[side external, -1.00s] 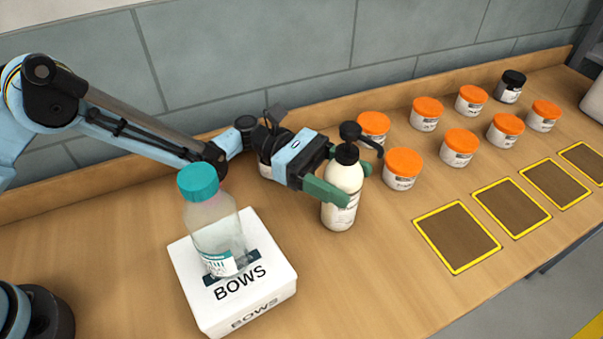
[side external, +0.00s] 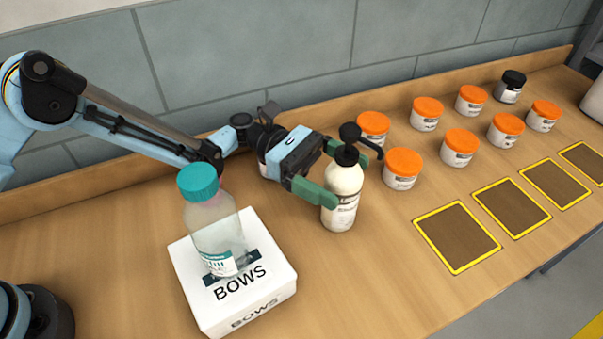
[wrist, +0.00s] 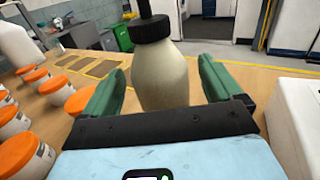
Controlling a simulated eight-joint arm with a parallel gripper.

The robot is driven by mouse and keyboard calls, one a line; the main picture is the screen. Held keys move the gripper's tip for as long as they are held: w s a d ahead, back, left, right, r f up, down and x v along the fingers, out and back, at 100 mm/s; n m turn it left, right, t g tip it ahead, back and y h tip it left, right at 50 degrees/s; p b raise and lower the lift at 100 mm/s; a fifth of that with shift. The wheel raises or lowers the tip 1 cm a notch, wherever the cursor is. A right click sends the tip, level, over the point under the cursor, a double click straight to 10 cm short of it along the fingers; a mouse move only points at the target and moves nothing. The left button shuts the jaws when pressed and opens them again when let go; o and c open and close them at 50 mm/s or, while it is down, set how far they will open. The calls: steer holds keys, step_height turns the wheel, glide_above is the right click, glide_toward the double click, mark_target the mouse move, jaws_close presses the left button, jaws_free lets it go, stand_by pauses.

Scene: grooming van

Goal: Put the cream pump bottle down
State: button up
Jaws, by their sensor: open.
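The cream pump bottle (side external: 341,205), with a black pump head, stands upright on the wooden counter in the side view. In the wrist view the bottle (wrist: 163,80) stands between and slightly beyond my fingers, with a gap visible on both sides. My gripper (side external: 328,175) is open beside the bottle, at its left in the side view. Its two green fingers also show in the wrist view (wrist: 160,90), spread apart. The bottle's base is hidden in the wrist view.
Several orange-lidded jars (side external: 402,168) stand right of the bottle, with a black-lidded jar (side external: 510,86) behind. A teal-capped clear bottle (side external: 213,225) stands on a white BOWS box (side external: 270,290) at front left. Yellow-edged brown panels (side external: 457,237) lie at the right. Counter in front of the bottle is clear.

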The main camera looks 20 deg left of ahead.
steer(key=r, duration=0.2)
steer(key=a+r, duration=0.1)
steer(key=r, duration=0.3)
steer(key=shift+w+a+r, duration=0.2)
steer(key=shift+a+r, duration=0.1)
steer(key=shift+a, duration=0.1)
steer(key=m+t+y, duration=0.3)
steer(key=t+y, duration=0.1)
steer(key=t, duration=0.1)
glide_toward(345, 146)
steer(key=w+f, duration=0.1)
steer(key=f, duration=0.1)
steer(key=s+a+f+m+t+y, duration=0.1)
steer(key=s+a+m+t+y, duration=0.2)
steer(key=a, duration=1)
steer(key=s+a+f+m+t+y, duration=0.1)
steer(key=s+a+m+t+y, duration=0.2)
steer(key=s+a+m+y, duration=0.4)
steer(key=a+m+y, duration=0.2)
steer(key=a+y, duration=0.1)
steer(key=a, duration=0.3)
steer(key=shift+s+f+t, duration=0.3)
steer(key=shift+f, duration=0.1)
